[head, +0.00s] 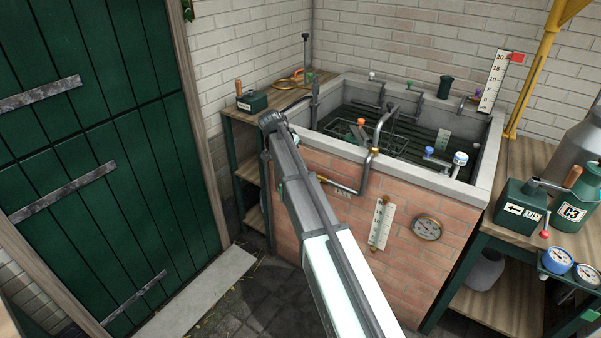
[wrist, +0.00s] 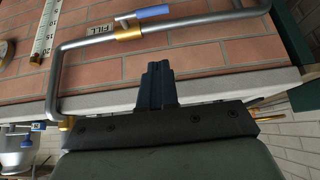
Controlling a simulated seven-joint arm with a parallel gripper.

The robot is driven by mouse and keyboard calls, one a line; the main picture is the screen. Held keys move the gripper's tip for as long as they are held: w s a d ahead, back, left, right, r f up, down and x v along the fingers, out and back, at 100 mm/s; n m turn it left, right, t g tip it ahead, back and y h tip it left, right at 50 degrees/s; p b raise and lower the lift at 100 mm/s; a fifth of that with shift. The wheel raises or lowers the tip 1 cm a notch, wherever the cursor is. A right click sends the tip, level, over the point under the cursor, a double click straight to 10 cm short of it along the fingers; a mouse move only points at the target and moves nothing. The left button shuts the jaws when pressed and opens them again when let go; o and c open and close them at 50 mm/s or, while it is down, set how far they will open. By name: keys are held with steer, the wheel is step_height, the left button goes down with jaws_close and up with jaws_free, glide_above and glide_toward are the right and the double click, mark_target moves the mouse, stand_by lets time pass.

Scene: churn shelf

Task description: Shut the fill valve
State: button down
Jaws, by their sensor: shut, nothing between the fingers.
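The fill valve has a brass body (wrist: 128,33) and a blue lever (wrist: 152,12), with a FILL label (wrist: 98,30) beside it in the wrist view. The lever lies roughly along the grey pipe (wrist: 195,21). In the head view the brass valve body (head: 323,179) shows beside my arm on the brick front; the blue lever is not visible there. My gripper (wrist: 157,70) is shut and empty, apart from the valve, its fingertips pointing towards the brick wall. I cannot make out its fingertips in the head view.
The pipe bends up over the stone rim (head: 425,178) of the brick tank (head: 330,233). A scale strip (head: 381,223) and a round dial (head: 427,228) are on the front. A wooden shelf (head: 285,97) stands left; a bench with a green pump box (head: 519,209) stands right.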

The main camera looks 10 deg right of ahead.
stand_by(0.4)
steer(key=x, duration=0.9)
steer(key=shift+w+f, duration=0.1)
steer(key=shift+f, duration=0.05)
steer(key=shift+s+a+f, duration=0.1)
steer(key=shift+f, duration=1.05)
steer(key=shift+s+a+f, duration=0.1)
steer(key=shift+s+f, duration=0.05)
steer(key=shift+f, duration=0.95)
steer(key=shift+w, duration=0.1)
